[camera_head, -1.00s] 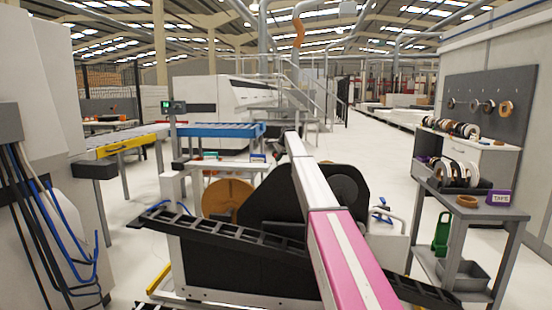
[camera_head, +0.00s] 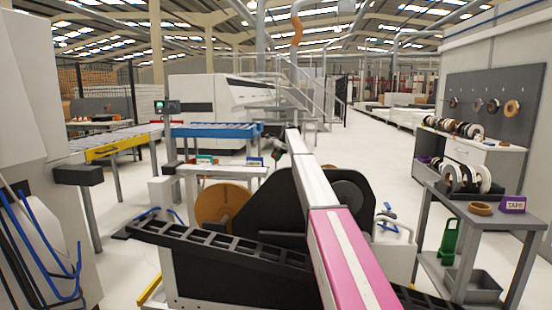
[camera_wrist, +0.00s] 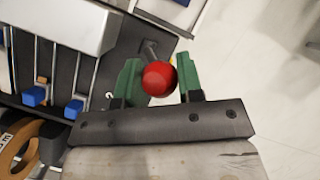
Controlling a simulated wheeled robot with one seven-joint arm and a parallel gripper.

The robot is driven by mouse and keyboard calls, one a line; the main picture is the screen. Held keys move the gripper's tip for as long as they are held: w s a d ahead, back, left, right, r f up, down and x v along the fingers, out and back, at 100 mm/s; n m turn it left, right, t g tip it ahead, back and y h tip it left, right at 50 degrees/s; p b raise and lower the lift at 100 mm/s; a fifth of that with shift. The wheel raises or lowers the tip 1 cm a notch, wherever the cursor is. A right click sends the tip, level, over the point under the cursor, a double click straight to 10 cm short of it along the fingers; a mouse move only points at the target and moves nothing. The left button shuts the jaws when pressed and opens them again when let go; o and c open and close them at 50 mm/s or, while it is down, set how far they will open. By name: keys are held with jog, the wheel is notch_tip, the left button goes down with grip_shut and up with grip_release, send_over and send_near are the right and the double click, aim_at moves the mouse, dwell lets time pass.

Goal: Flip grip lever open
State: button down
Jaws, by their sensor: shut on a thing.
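The lever's round red knob (camera_wrist: 159,78) sits between the two green fingers of my gripper (camera_wrist: 157,76) in the wrist view. My gripper is shut on this knob. A short dark stem (camera_wrist: 150,50) runs up from the knob toward the machine body. The lever's pivot is not clear. In the head view, my white and pink arm reaches over the black machine (camera_head: 285,215), and the knob and fingers cannot be made out there.
An orange-brown coil (camera_head: 222,204) is at the machine's left. A slotted black track (camera_head: 215,242) crosses its front. In the wrist view, blue clips (camera_wrist: 35,96) on rods lie left of my gripper. A grey cart (camera_head: 445,200) with tape rolls stands right; floor between is open.

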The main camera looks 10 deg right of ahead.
jog(key=c, duration=1.1)
grip_release()
jog(key=shift+o, duration=0.2)
jog(key=shift+r, duration=0.1)
jog(key=v, duration=1)
jog(key=shift+d+r, duration=0.2)
jog(key=shift+r, duration=0.1)
